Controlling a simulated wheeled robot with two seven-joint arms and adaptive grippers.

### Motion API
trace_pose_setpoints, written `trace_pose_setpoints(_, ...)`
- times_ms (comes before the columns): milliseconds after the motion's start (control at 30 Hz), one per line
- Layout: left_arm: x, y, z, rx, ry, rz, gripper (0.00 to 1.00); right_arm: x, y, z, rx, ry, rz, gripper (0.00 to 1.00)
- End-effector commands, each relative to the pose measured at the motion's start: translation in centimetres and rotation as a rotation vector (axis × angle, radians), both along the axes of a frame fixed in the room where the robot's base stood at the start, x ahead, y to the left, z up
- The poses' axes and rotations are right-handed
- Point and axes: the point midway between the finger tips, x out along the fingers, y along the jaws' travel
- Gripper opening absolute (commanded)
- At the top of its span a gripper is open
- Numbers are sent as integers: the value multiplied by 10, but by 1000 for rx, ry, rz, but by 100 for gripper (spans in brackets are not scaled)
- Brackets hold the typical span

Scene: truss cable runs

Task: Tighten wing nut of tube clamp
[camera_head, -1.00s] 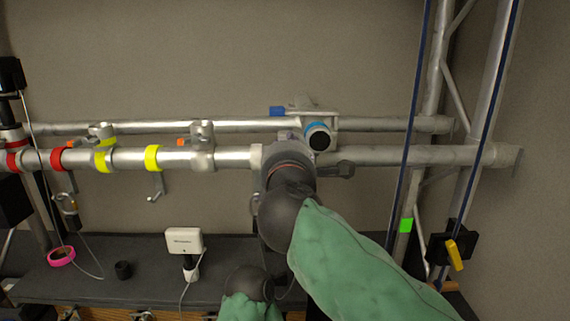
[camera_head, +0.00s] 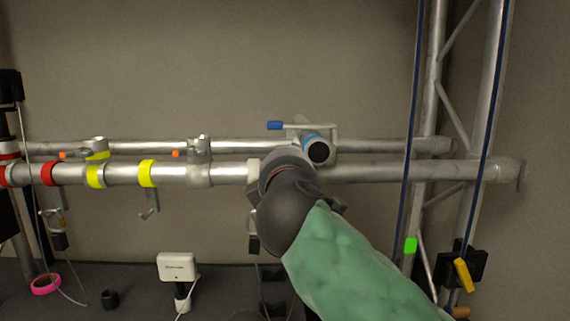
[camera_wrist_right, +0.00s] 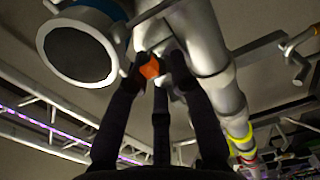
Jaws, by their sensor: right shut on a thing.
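An orange wing nut (camera_wrist_right: 150,68) shows in the right wrist view between the dark fingers of my right gripper (camera_wrist_right: 158,72), which is shut on it. It sits beside the thick grey tube (camera_wrist_right: 218,88); the clamp body there is partly hidden by the fingers. In the head view my right wrist covers the gripper and nut, in front of the front tube (camera_head: 375,171). A short cylinder with a blue band (camera_head: 318,150) is just right of my wrist; it is large at upper left in the wrist view (camera_wrist_right: 80,48). My left gripper is not visible.
Other clamps with orange nuts (camera_head: 97,147) (camera_head: 200,150) sit on the rear tube at left. Red and yellow bands (camera_head: 148,173) and hooks are on the front tube. Blue cables (camera_head: 409,150) and an upright truss stand at right. A dark bench with a white box (camera_head: 177,267) is below.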

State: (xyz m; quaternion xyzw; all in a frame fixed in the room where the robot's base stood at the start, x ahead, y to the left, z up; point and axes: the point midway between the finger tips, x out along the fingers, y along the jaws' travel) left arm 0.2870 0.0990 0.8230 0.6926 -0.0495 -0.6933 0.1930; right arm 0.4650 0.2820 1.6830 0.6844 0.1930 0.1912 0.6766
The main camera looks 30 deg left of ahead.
Motion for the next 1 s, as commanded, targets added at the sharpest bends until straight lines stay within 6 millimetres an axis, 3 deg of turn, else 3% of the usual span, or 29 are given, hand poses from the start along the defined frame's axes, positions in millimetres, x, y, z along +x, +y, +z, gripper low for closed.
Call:
trace_pose_setpoints(333,0,0,0,0,0,0,0,0,0,-1,4,6,-1,0)
trace_pose_setpoints(367,0,0,0,0,0,0,0,1,0,-1,4,6,-1,25)
trace_pose_setpoints(433,0,0,0,0,0,0,0,1,0,-1,4,6,-1,45)
trace_pose_setpoints(467,0,0,0,0,0,0,0,1,0,-1,4,5,-1,46)
trace_pose_setpoints(1000,0,0,0,0,0,0,0,1,-1,0,1,2,-2,46)
